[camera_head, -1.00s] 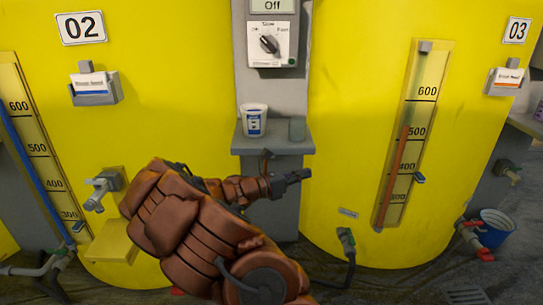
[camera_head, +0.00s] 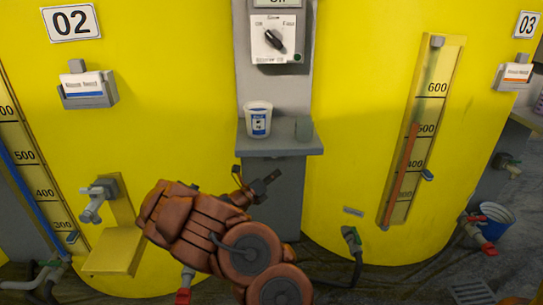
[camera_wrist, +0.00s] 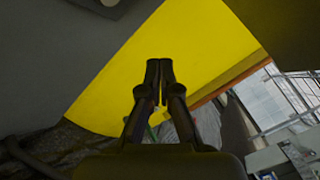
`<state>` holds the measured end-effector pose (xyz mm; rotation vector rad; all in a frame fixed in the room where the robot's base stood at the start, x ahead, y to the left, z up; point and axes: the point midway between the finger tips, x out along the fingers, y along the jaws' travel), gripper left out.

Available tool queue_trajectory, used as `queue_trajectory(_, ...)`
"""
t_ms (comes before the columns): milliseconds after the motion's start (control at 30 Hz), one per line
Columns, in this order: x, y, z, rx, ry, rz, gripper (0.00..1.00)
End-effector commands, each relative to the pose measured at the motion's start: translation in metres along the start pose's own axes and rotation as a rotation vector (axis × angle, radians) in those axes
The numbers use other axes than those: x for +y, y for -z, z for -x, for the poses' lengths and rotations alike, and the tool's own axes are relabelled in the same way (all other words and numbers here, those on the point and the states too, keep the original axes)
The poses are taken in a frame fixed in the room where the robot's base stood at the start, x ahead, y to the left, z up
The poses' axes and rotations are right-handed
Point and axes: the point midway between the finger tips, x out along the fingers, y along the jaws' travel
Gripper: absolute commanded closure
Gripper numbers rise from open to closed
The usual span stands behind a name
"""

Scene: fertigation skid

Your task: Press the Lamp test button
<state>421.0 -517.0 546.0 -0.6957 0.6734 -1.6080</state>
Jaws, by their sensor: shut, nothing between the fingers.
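A grey control panel (camera_head: 274,73) stands on a column between two yellow tanks, with a white plate carrying a black rotary selector (camera_head: 274,39). A small green round button (camera_head: 297,57) sits at the plate's lower right; its lettering is too small to read, so I cannot tell whether it is the Lamp test button. My gripper (camera_head: 272,177) is below the column's shelf, well below the panel and apart from it. In the wrist view my gripper (camera_wrist: 160,63) has its two fingers together, with nothing held.
A tap (camera_head: 98,198) juts from the left tank. A blue bucket (camera_head: 496,221) stands at right.

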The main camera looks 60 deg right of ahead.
Motion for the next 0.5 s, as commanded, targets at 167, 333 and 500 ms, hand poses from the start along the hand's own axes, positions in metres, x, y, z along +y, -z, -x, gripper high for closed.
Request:
queue_trajectory(167, 0.0, 0.002, -0.004, 0.006, 0.003, 0.0, 1.0)
queue_trajectory(333, 0.008, -0.004, -0.012, 0.008, 0.0, -0.004, 1.0)
queue_trajectory(500, 0.016, -0.014, -0.027, 0.007, 0.003, -0.006, 1.0)
